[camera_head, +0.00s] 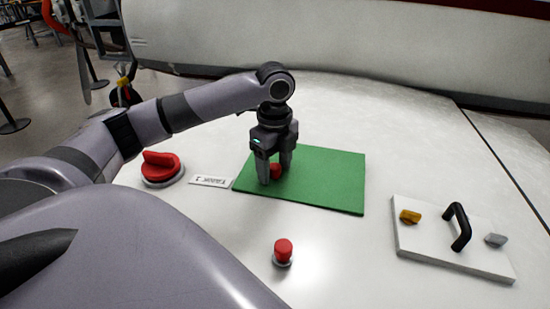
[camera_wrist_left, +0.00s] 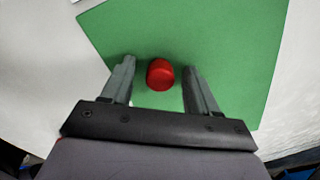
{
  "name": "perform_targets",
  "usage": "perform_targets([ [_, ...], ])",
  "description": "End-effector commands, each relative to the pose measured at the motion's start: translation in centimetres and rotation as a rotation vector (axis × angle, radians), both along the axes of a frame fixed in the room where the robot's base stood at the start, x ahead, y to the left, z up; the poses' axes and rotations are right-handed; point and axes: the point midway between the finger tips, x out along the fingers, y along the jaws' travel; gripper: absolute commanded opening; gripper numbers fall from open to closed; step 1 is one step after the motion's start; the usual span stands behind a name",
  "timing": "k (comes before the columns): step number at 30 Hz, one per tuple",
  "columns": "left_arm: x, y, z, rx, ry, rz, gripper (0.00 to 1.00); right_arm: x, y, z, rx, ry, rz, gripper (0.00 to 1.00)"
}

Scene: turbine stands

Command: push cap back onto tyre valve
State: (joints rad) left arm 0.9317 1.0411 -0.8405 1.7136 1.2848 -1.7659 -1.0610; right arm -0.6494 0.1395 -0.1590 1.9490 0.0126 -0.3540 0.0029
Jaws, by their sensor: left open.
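A small round red cap (camera_wrist_left: 160,74) rests on the green mat (camera_wrist_left: 240,45) in the left wrist view, between the two fingers of my left gripper (camera_wrist_left: 160,85). The fingers are open, with a gap on each side of the cap. In the head view my left gripper (camera_head: 274,176) points down over the mat (camera_head: 325,180), and the cap (camera_head: 276,171) shows partly between the fingers. A red-topped post on a grey round base (camera_head: 283,252) stands on the white surface nearer to me; I cannot tell whether it is the tyre valve. My right gripper is not in view.
A red rotary knob (camera_head: 162,168) and a small white label (camera_head: 211,181) lie left of the mat. A white board (camera_head: 450,255) with a yellow knob, black handle and grey piece is at the right. White surface between post and board is clear.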

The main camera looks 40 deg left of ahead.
Motion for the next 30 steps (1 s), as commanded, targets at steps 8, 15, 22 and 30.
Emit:
perform_targets([
  [8, 0.01, -0.02, -0.12, 0.000, 0.000, -0.001, 0.60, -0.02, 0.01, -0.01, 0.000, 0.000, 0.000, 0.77],
  [15, 0.03, -0.02, -0.10, -0.001, -0.001, -0.001, 0.60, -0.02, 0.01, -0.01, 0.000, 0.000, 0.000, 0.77],
  [22, 0.02, -0.03, -0.08, -0.001, -0.001, -0.001, 0.53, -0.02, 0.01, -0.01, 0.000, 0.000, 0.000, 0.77],
  [30, 0.02, -0.02, -0.07, 0.000, -0.001, -0.001, 0.00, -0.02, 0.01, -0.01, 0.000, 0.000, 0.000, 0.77],
])
